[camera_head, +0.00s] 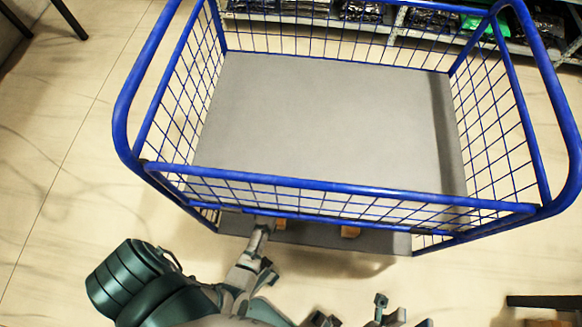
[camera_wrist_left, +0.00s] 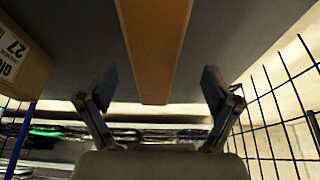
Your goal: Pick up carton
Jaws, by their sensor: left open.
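A narrow brown carton (camera_wrist_left: 155,45) is straight ahead in the left wrist view, between the lines of my two fingers. A second carton (camera_wrist_left: 22,62) with a printed label stands to its left. In the head view, small brown carton parts (camera_head: 350,231) show under the front rail of the blue cart, at its lower deck. My left gripper (camera_head: 262,242) is at the cart's front edge. It is open and empty in the left wrist view (camera_wrist_left: 158,92), with its fingers spread apart. Part of my right gripper (camera_head: 352,312) shows at the bottom edge; its jaws are unclear.
The blue wire-mesh cart (camera_head: 340,186) has an empty grey upper deck (camera_head: 320,120). Its mesh side (camera_wrist_left: 275,125) is to the right in the wrist view. Shelves with dark packages (camera_head: 430,18) stand behind.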

